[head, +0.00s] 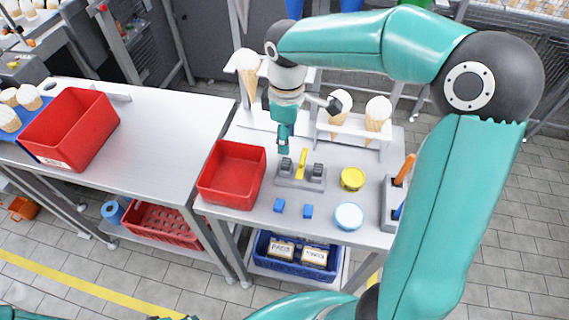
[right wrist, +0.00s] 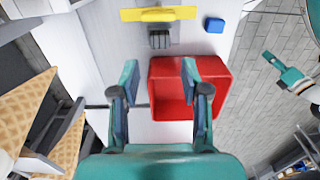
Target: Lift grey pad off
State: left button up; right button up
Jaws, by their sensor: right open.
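Two dark grey pads stand on a light grey holder on the right-hand table in the head view, one left (head: 284,170) and one right (head: 318,171) of a yellow upright piece (head: 302,162). My right gripper (head: 283,146) hangs just behind and above the left pad, apart from it. In the right wrist view its jaws (right wrist: 158,75) are open and empty, with one ribbed grey pad (right wrist: 160,39) beyond the fingertips, beside the yellow piece (right wrist: 160,14). My left gripper (right wrist: 285,76) shows at the right of the wrist view; its jaw state is unclear.
A red bin (head: 231,174) stands left of the holder. Two blue blocks (head: 279,205) (head: 308,211), a yellow tin (head: 352,179) and a light blue tin (head: 348,217) lie nearby. Cones in a white rack (head: 340,138) stand behind. A tool holder (head: 391,203) is at the right.

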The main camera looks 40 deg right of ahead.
jog(key=shift+r, duration=1.25)
jog(key=c, duration=0.3)
notch_tip(320, 180, up, 5)
jog(key=m+b, duration=0.3)
jog(key=m, duration=1.5)
send_over(286, 161)
notch_tip(286, 161, down, 11)
jog(key=shift+a+r+b, duration=0.1)
jog(key=shift+r+b, duration=0.1)
jog(key=shift+b, duration=0.2)
jog(key=shift+f+p, duration=0.4)
jog(key=shift+f, duration=2.3)
